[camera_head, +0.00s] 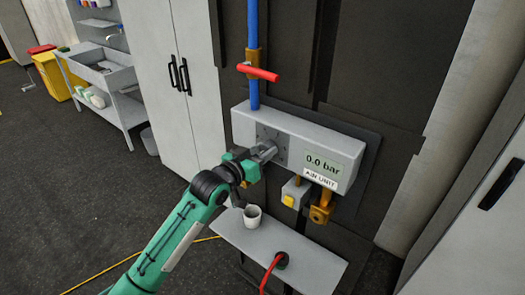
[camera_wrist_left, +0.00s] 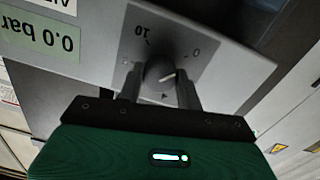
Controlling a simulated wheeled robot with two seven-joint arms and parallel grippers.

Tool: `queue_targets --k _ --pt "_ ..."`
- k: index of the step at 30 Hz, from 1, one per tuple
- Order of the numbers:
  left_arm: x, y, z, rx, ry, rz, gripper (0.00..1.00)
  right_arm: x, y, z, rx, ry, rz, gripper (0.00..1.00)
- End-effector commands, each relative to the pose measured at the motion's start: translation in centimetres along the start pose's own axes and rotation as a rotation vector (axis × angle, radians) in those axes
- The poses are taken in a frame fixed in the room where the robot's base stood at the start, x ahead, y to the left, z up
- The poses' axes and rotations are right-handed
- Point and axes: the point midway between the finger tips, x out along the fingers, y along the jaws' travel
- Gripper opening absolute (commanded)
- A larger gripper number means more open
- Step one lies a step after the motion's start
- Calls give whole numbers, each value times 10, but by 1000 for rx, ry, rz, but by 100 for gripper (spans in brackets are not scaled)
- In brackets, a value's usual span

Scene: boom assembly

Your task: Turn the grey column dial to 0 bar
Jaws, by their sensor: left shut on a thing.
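The grey dial (camera_wrist_left: 158,74) sits on a square scale plate on the front of the air unit (camera_head: 310,140). In the wrist view its white mark points roughly toward the 0 on the scale. The display (camera_head: 321,167) reads 0.0 bar; it also shows upside down in the wrist view (camera_wrist_left: 45,38). My left gripper (camera_head: 264,151) is shut on the dial, one finger on each side of it. In the head view the gripper hides most of the dial. My right gripper is not in view.
A blue pipe (camera_head: 253,30) with a red lever (camera_head: 258,73) rises above the unit. A white cup (camera_head: 252,216) and a red hose (camera_head: 270,273) are on the small shelf (camera_head: 312,263) underneath.

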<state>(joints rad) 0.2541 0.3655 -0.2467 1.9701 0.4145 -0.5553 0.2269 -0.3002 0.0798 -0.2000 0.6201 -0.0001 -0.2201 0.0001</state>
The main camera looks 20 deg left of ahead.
Motion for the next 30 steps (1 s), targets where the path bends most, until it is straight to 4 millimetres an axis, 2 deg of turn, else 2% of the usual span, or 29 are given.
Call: queue_targets --k 6,7,10,22,26,30 --pt "0 0 1 -2 -2 1 13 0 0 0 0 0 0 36" --pt "0 0 1 -2 -2 1 38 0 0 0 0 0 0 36" --pt "0 0 1 -1 -2 1 57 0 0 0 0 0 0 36" --pt "-6 -1 2 1 -2 0 57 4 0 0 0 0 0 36" --pt "-23 -1 4 2 0 0 57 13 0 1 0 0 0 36" --pt "-51 -1 6 2 -1 0 57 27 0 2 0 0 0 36"
